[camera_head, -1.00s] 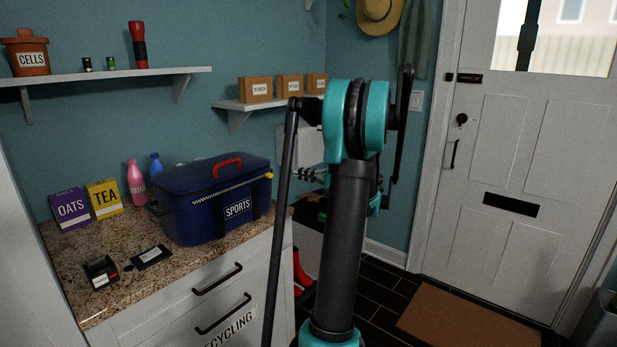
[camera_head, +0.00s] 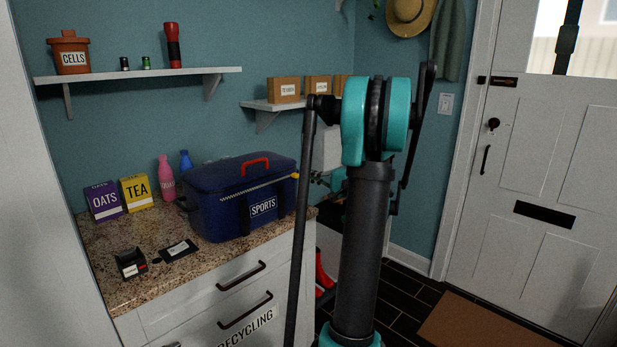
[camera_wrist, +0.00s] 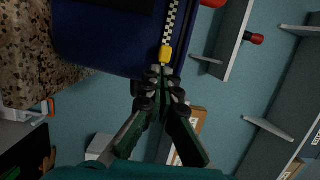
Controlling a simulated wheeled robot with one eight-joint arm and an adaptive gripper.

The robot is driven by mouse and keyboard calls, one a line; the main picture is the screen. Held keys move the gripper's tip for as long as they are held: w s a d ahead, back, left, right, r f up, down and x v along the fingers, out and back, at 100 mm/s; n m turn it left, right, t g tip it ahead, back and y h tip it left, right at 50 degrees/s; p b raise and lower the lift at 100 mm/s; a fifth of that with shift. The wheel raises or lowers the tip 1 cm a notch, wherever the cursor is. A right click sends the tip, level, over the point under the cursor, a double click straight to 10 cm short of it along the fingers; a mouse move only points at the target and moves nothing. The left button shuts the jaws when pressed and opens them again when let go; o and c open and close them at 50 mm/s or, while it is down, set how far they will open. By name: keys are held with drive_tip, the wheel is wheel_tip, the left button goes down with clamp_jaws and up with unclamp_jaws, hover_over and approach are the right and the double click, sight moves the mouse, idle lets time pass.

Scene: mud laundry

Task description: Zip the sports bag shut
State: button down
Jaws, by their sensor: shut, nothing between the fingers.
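The sports bag (camera_head: 222,207) is dark blue with a red handle (camera_head: 255,162) and a "SPORTS" label, standing on the speckled counter. A pale checked zip strip (camera_head: 258,186) runs along its upper front edge. In the wrist view the bag (camera_wrist: 105,45) fills the upper left, with the zip strip (camera_wrist: 171,20) ending at a yellow zip pull (camera_wrist: 165,54). My gripper (camera_wrist: 158,72) is shut and empty, its tips just beside the yellow pull; I cannot tell whether they touch it.
On the counter (camera_head: 130,285) are an oats box (camera_head: 104,201), a tea box (camera_head: 137,192), a pink bottle (camera_head: 166,177), a blue bottle (camera_head: 186,160) and a black tape dispenser (camera_head: 130,263). A shelf with small boxes (camera_head: 284,90) hangs behind my arm. Open floor lies right, before the door.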

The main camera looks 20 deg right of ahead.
drive_tip(key=s+a, duration=0.3)
drive_tip(key=a, duration=0.5)
drive_tip(key=s+a, duration=0.4)
drive_tip(key=a, duration=0.4)
drive_tip(key=s+a, duration=0.4)
drive_tip(key=a, duration=0.4)
drive_tip(key=shift+a, duration=0.1)
